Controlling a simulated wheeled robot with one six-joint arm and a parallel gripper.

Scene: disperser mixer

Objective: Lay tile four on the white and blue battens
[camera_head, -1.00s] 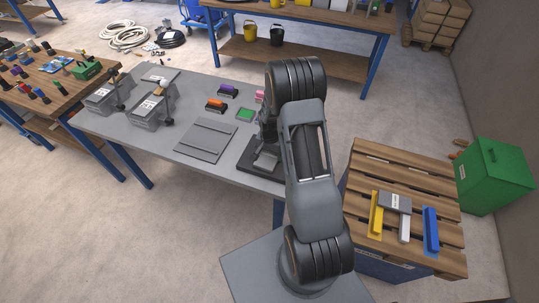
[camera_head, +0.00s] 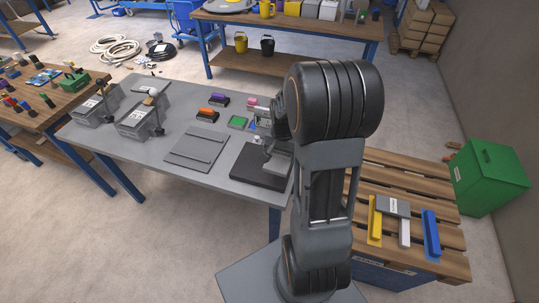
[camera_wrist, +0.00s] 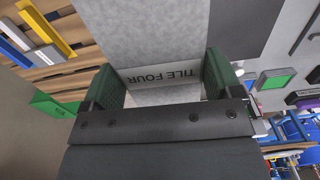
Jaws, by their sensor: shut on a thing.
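Tile four (camera_wrist: 150,40) is a light grey slab whose label reads "TILE FOUR" in the wrist view. My gripper (camera_wrist: 165,82) is shut on its near end, with green-padded fingers on both sides. In the head view the tile (camera_head: 279,160) appears just above the dark plate (camera_head: 258,172), partly hidden by my arm. The white batten (camera_head: 404,236) and blue batten (camera_head: 430,234) stand on the pallet at right, apart from each other. A yellow batten (camera_head: 374,222) stands left of them. A grey tile (camera_head: 393,206) lies across the yellow and white battens.
The wooden pallet (camera_head: 384,177) is right of my arm, with a green bin (camera_head: 489,178) behind its right side. The grey table (camera_head: 150,172) holds a flat grey panel (camera_head: 196,147), a green block (camera_head: 238,122) and clamped grey boxes (camera_head: 140,121).

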